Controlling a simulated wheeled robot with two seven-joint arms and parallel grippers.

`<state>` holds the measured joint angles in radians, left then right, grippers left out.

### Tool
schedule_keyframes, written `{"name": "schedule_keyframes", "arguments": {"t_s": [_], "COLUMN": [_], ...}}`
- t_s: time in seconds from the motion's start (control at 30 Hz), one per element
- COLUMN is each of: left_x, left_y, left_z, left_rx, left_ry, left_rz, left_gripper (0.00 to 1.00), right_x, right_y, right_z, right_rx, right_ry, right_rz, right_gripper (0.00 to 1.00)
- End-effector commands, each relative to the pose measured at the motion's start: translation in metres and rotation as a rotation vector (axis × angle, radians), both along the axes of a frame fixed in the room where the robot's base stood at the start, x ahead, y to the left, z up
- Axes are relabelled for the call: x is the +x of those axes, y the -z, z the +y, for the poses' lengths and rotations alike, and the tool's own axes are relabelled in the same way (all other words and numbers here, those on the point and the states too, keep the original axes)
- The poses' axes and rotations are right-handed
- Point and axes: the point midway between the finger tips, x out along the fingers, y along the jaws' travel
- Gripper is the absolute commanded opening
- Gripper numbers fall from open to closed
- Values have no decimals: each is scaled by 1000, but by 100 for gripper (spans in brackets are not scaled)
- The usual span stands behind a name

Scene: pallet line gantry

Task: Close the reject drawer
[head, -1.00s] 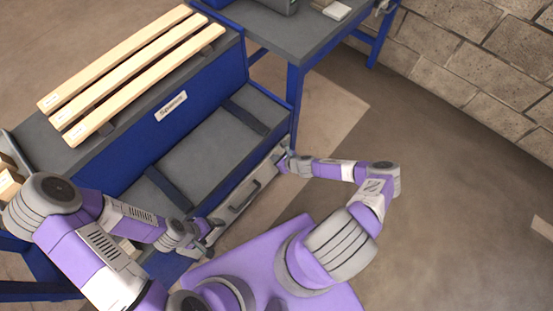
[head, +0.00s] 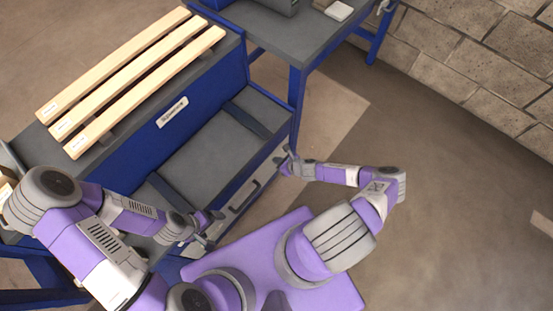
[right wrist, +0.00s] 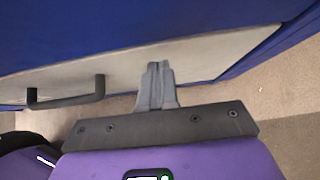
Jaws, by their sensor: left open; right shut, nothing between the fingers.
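The reject drawer shows as a pale grey front (head: 262,175) with a dark bar handle (head: 245,196), low on the blue bench's near side. In the right wrist view the drawer front (right wrist: 205,62) and its handle (right wrist: 66,97) lie under the blue bench edge. My right gripper (head: 287,161) is shut and empty at the front's right end. In the right wrist view its fingertips (right wrist: 158,66) overlap the front, right of the handle; contact cannot be told. My left gripper (head: 213,226) is open near the front's left end. The drawer's inside is hidden.
Wooden slats (head: 130,75) lie on top of the blue bench (head: 205,93), above a grey lower shelf (head: 205,155). A second blue-legged table (head: 290,40) stands behind. A block wall (head: 490,60) is at right.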

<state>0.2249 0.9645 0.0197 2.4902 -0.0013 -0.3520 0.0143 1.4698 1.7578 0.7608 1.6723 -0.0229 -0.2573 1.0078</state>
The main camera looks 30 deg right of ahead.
Motion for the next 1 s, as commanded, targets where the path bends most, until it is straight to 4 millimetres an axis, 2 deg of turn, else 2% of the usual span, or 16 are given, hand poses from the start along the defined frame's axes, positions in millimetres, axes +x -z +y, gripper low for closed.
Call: {"name": "schedule_keyframes", "arguments": {"t_s": [0.07,0.13,0.3,0.5,0.87,1.0], "left_x": [0,0,0,0,0,0], "left_y": [-4,-16,-32,-41,-43,-44], "left_z": [0,0,0,0,0,0], "left_rx": [0,0,0,0,0,0], "left_ry": [0,0,0,0,0,0], "left_rz": [1,1,0,0,1,1], "left_gripper": [89,89,89,89,89,89], "right_x": [-12,-24,-51,-71,-77,-74], "right_y": [-2,-20,-45,-62,-66,-72], "right_z": [-6,-12,-23,-31,-33,-19], "right_rx": [-2,-2,-3,-4,-2,-25], "right_ry": [-5,-4,-6,-7,-9,-82], "right_rz": [3,4,5,6,6,-2], "right_gripper": [0,0,0,0,0,0]}}
